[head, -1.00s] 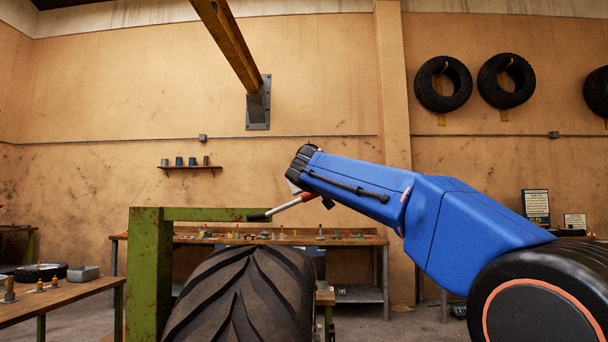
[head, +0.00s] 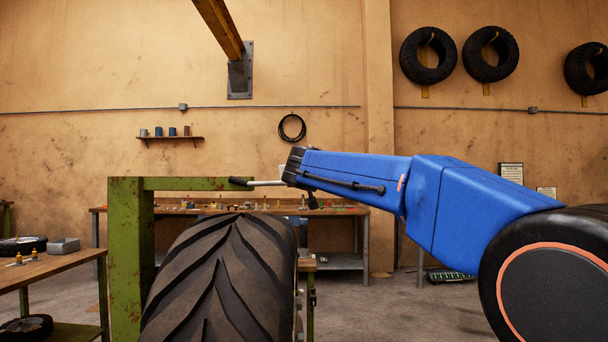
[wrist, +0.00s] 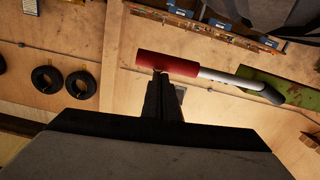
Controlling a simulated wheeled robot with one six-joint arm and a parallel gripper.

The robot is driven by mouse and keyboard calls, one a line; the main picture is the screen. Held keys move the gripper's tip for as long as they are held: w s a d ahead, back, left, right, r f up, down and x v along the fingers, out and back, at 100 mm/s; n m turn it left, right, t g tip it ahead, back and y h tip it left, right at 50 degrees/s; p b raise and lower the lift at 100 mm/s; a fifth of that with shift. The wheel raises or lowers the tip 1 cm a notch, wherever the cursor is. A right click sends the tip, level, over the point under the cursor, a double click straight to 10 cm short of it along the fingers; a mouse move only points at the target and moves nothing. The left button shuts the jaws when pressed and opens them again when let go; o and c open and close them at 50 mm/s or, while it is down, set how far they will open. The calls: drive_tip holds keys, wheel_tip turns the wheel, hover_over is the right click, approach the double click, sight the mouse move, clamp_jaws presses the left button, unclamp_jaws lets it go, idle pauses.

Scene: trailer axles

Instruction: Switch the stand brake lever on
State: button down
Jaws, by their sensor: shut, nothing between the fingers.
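The brake lever shows in the head view as a white rod (head: 267,184) with a dark end at the green stand's top beam (head: 205,184). The rod lies about level, and its right end is hidden behind my arm. In the wrist view the lever has a red grip (wrist: 167,65), a white rod (wrist: 217,76) and a dark end beside the green beam (wrist: 290,90). My gripper (wrist: 162,78) is shut and empty, its fingertips right at the red grip, overlapping its edge. I cannot tell whether they touch. In the head view my fingers are hard to make out.
A large tyre (head: 225,285) stands in front of the green stand. A workbench (head: 340,211) with small parts stands behind, and a wooden table (head: 60,266) is at the left. Tyres (head: 490,53) hang on the wall.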

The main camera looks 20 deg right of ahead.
drive_tip(key=shift+w+f, duration=0.2)
drive_tip(key=shift+f, duration=0.4)
drive_tip(key=shift+r, duration=0.15)
drive_tip(key=s+a+r, duration=0.3)
drive_tip(key=s+r, duration=0.2)
drive_tip(key=s, duration=0.5)
drive_tip(key=shift+s+a, duration=0.2)
drive_tip(key=shift+s, duration=0.1)
drive_tip(key=s+d+f+g, duration=0.2)
drive_tip(key=s+d+f, duration=0.15)
drive_tip(key=f, duration=0.45)
drive_tip(key=s+d+f+g, duration=0.2)
drive_tip(key=s+f, duration=0.3)
drive_tip(key=f, duration=0.2)
drive_tip(key=s+a+f+g+y, duration=0.1)
drive_tip(key=s+f+g, duration=0.1)
drive_tip(key=s+f, duration=0.8)
drive_tip(key=s+a+f+n+g+y, duration=0.1)
drive_tip(key=s+f+g+y, duration=0.1)
drive_tip(key=s+f, duration=0.8)
drive_tip(key=s+f+n+g+y, duration=0.1)
drive_tip(key=s+f+g, duration=0.3)
drive_tip(key=s+f, duration=0.6)
wheel_tip(320, 180, down, 10)
drive_tip(key=shift+s+a+r+y, duration=0.2)
drive_tip(key=shift+a+y, duration=0.2)
drive_tip(key=shift+y, duration=0.3)
